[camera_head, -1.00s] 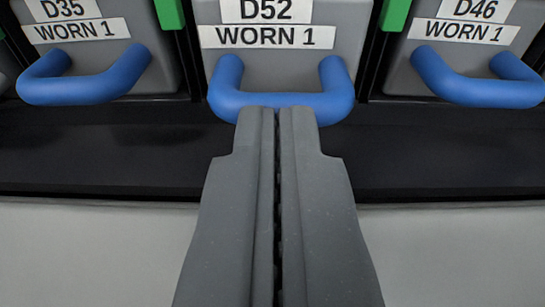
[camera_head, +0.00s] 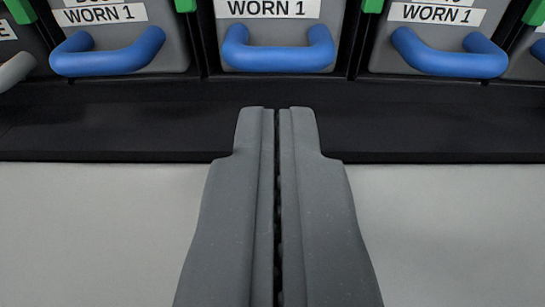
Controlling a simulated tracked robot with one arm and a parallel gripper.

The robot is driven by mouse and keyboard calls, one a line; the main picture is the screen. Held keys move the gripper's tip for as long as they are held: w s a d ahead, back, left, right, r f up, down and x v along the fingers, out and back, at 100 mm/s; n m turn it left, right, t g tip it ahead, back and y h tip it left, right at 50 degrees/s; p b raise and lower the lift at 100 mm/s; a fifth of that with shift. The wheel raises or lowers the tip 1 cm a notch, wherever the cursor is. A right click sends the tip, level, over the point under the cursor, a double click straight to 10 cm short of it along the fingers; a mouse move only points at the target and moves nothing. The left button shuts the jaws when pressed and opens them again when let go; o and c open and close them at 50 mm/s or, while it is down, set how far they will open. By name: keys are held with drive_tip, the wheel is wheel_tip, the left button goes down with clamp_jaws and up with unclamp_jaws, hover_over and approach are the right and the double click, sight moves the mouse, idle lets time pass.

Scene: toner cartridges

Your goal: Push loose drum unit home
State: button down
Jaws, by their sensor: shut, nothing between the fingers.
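A row of grey drum units with blue U-shaped handles sits in a black rack across the top. The middle unit (camera_head: 275,75) has a label reading WORN 1, with the upper part cut off, and its blue handle (camera_head: 278,59) is straight ahead of my gripper. My gripper (camera_head: 277,110) is shut and empty. Its tips point at the dark strip below the middle handle, apart from the handle in the picture. The left unit (camera_head: 175,22) and right unit (camera_head: 378,60) also carry WORN 1 labels. I cannot tell which unit is loose.
A black ledge (camera_head: 120,125) runs below the units, with a pale grey surface (camera_head: 90,230) in front of it. Green tabs (camera_head: 373,5) show between the units at the top. A grey handle (camera_head: 14,70) is at the left edge.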

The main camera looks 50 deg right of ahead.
drive_tip(key=shift+f+v, duration=0.2)
drive_tip(key=shift+v, duration=1.1)
drive_tip(key=shift+f+v, duration=0.2)
drive_tip(key=shift+v, duration=1.1)
drive_tip(key=shift+a, duration=0.1)
drive_tip(key=w+a+r+n+t+y, duration=0.1)
drive_tip(key=w+a+r+t+y, duration=0.2)
drive_tip(key=r, duration=0.5)
drive_tip(key=w+a+r+n+t+y, duration=0.1)
drive_tip(key=w+a+r+y, duration=0.1)
drive_tip(key=w+a+r, duration=0.5)
drive_tip(key=s+a+r+n+t+y, duration=0.1)
drive_tip(key=s+a+r+y, duration=0.15)
drive_tip(key=r, duration=0.65)
drive_tip(key=s+a+r+n+t+y, duration=0.1)
drive_tip(key=s+a+r+n+y, duration=0.15)
drive_tip(key=r, duration=0.65)
drive_tip(key=s+a+r+n+y, duration=0.25)
drive_tip(key=s+a+r, duration=0.25)
drive_tip(key=r, duration=0.5)
drive_tip(key=s+r+n, duration=0.1)
drive_tip(key=s+r, duration=0.6)
drive_tip(key=s, duration=0.4)
drive_tip(key=s+r+n, duration=0.1)
drive_tip(key=s+r, duration=0.6)
drive_tip(key=s, duration=0.4)
drive_tip(key=shift+d+r+g, duration=0.3)
drive_tip(key=shift+d+r, duration=0.1)
